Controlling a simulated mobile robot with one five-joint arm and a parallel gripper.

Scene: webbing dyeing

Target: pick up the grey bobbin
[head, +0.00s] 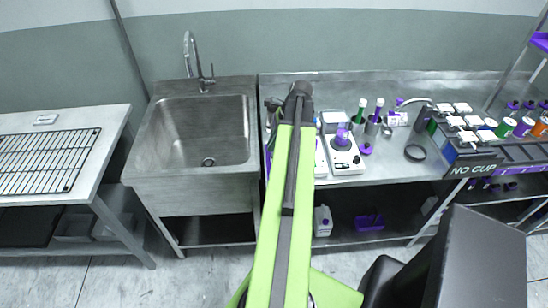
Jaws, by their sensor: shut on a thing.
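My green and black arm reaches forward over the steel counter (385,168), and its dark end is above the counter's left part, just right of the sink. My fingertips are hidden behind the arm. A small dark shape (272,104) shows just left of the arm's end; I cannot tell whether it is part of my gripper or a separate thing. I cannot make out the grey bobbin anywhere; the arm covers part of the counter.
A steel sink (205,140) with a tap (195,55) stands left. A white device (343,155) sits right of my arm, with tubes behind it. A dark ring (415,152) lies on the counter. A wire grid (45,160) lies on the left table.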

